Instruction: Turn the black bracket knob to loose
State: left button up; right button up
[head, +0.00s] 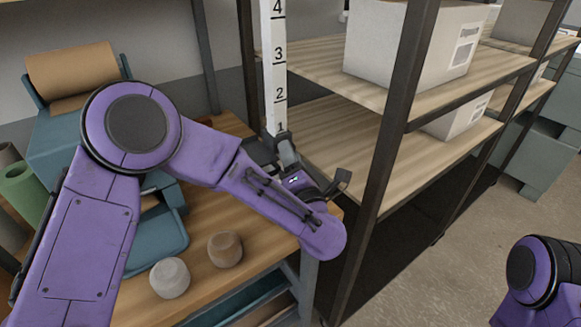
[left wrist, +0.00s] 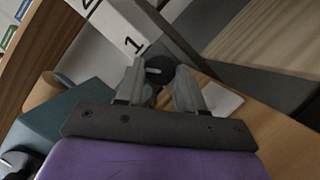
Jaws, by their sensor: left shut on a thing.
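The black bracket knob (left wrist: 159,66) shows in the left wrist view as a round dark cap with a short pale mark, lying about level in that picture. My left gripper (left wrist: 161,80) is shut on it, one grey finger on each side. In the head view my left gripper (head: 284,150) reaches the foot of the white numbered post (head: 273,65); the knob itself is hidden there. A dark bracket part (head: 260,151) shows beside the fingers. The post also shows in the left wrist view (left wrist: 112,42). My right arm shows at the lower right, its gripper out of frame.
A teal dispenser with a brown paper roll (head: 72,70) stands behind my left arm. A shelf rack with a dark upright (head: 392,125) and white boxes (head: 412,45) stands close on the right.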

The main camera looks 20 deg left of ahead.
pick_arm(q)
jog(key=shift+n, duration=0.3)
jog(key=o, duration=1)
jog(key=shift+o, duration=0.2)
jog(key=b+v, duration=0.3)
jog(key=v, duration=0.7)
jog(key=shift+d+f, duration=0.1)
jog(key=shift+d, duration=0.05)
jog(key=shift+s, duration=0.15)
jog(key=shift+c, duration=0.2)
